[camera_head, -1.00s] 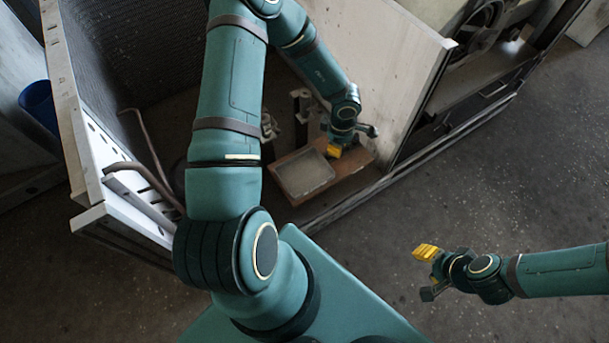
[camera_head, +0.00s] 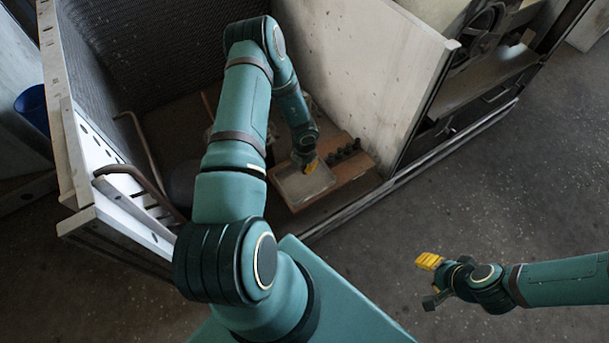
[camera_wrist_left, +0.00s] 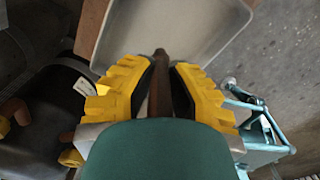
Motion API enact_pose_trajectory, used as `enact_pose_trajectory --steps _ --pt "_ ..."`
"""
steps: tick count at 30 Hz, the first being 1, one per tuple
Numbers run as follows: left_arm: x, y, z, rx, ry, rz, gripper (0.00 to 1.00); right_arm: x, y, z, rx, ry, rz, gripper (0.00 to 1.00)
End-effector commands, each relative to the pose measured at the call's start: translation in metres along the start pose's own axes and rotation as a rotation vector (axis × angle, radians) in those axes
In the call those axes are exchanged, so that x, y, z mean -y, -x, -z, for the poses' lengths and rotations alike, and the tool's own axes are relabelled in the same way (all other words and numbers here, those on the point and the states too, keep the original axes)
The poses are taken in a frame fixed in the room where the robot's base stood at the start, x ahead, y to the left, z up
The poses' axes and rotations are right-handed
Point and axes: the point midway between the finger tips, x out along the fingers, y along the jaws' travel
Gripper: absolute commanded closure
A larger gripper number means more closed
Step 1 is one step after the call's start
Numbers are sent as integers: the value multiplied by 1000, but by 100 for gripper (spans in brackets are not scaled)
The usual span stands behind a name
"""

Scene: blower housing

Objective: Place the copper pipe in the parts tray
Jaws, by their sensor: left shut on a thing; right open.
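A brown copper pipe (camera_wrist_left: 160,72) stands between the yellow fingers of my left gripper (camera_wrist_left: 156,92) in the left wrist view. The gripper is shut on it. Its far end lies over the pale floor of the parts tray (camera_wrist_left: 198,12); I cannot tell if it touches. In the head view my left gripper (camera_head: 309,166) is at the far edge of the shallow grey parts tray (camera_head: 303,187), where the pipe itself is not clear. My right gripper (camera_head: 430,281) is open and empty over the floor at the right.
The tray sits on a wooden board (camera_head: 352,170) with a row of dark knobs (camera_head: 345,152) to its right. A pale panel (camera_head: 375,75) stands beyond. Bent brown tubes (camera_head: 143,150) run along the left wall. A dark cylinder (camera_wrist_left: 52,98) is left of the gripper.

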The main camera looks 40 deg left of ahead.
Motion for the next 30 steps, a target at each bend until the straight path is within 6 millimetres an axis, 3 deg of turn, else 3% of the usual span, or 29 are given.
enact_pose_trajectory --steps 14,25,26,27,28,30 --pt "1 -49 0 1 -2 1 100 -6 -15 2 -8 1 0 53" --pt "1 -52 -1 1 -2 1 100 -5 -14 2 -8 1 0 53" --pt "1 -52 -1 2 -2 0 77 -5 -14 2 -8 1 0 53" --pt "1 -51 -1 2 -2 0 63 -5 -14 2 -8 1 0 53" --pt "1 -51 -1 2 -2 0 58 -5 -14 2 -8 1 0 53" --pt "1 -51 -1 1 -2 0 58 -5 -14 2 -7 1 0 53"
